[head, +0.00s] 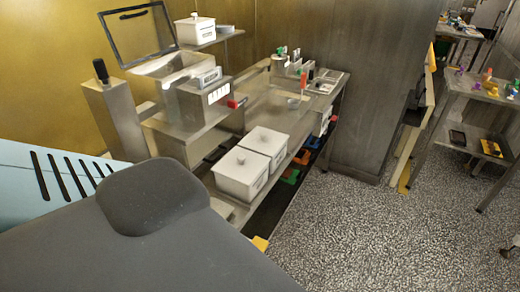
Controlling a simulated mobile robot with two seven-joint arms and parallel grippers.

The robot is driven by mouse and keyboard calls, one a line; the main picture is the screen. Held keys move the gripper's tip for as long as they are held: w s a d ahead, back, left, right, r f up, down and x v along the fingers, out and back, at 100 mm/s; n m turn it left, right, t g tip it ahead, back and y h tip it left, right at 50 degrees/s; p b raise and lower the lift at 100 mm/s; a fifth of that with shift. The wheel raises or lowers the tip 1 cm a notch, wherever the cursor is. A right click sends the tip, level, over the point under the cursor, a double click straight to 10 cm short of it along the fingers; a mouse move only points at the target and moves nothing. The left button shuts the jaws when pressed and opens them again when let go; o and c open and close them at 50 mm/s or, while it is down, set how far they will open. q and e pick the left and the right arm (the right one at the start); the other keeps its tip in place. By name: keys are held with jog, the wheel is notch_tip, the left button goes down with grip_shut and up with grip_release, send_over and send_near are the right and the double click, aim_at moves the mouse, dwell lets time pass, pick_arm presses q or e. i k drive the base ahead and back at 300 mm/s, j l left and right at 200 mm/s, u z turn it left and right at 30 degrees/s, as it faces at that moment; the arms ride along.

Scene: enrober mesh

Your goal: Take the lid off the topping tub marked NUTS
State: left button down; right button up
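Two white lidded tubs stand side by side on the front of the steel table: a nearer tub (236,181) and a farther tub (276,157). Each has its lid on, and the nearer lid (242,162) and farther lid (266,139) each carry a small knob. A third white lidded tub (195,31) stands on a raised shelf at the back. Labels show on the tubs' fronts, but they are too small to read, so I cannot tell which is marked NUTS. Neither of my grippers is in view.
A steel machine (188,98) with an open framed cover (137,35) stands left of the tubs. Coloured items (290,176) lie on a low shelf under the table. A brown wall panel (362,90) stands at the right. The speckled floor (360,235) in front is clear.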

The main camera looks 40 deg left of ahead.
aim_at(242, 166)
jog(key=i+l, duration=0.1)
jog(key=l, duration=0.4)
jog(key=u, duration=2.65)
jog(key=l, duration=0.1)
